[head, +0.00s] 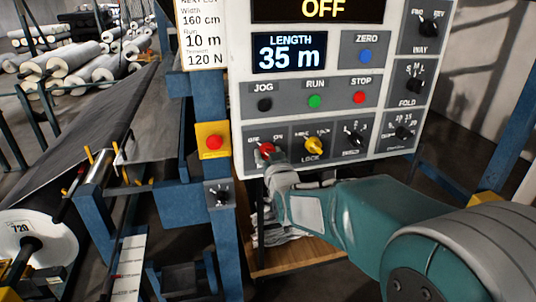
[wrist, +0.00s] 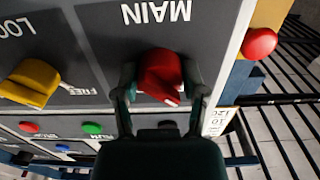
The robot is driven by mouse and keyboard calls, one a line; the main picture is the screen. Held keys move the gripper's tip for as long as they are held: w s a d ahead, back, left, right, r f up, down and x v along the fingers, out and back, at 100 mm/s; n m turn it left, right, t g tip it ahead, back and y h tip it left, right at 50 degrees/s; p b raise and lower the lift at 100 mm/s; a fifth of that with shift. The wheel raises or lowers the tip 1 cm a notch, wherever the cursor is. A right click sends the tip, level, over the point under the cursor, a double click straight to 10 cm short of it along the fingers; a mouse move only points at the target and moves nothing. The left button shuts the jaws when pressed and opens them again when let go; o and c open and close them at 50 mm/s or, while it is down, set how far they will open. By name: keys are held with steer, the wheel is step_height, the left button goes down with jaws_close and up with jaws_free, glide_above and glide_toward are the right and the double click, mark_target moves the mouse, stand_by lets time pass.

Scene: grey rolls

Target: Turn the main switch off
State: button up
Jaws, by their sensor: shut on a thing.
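The main switch is a red knob (head: 267,149) at the lower left of the control panel (head: 291,89), with position marks at both sides of it. In the wrist view the red knob (wrist: 161,76) sits under the upside-down word MAIN. My gripper (wrist: 158,85) has its two fingers on either side of the knob and is shut on it. In the head view my gripper (head: 277,170) reaches the knob from below and hides part of it. The display at the panel's top reads OFF.
The yellow LOCK knob (head: 313,146) is just right of the main switch. Black knobs and JOG, RUN and STOP buttons share the panel. A red button on a yellow box (head: 213,141) stands to the left. A fabric roll (head: 38,245) lies lower left.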

stand_by(0.3)
steer(key=o, duration=1.2)
steer(key=shift+a, duration=0.1)
steer(key=shift+c, duration=0.2)
steer(key=v, duration=1.1)
steer(key=shift+s, duration=0.4)
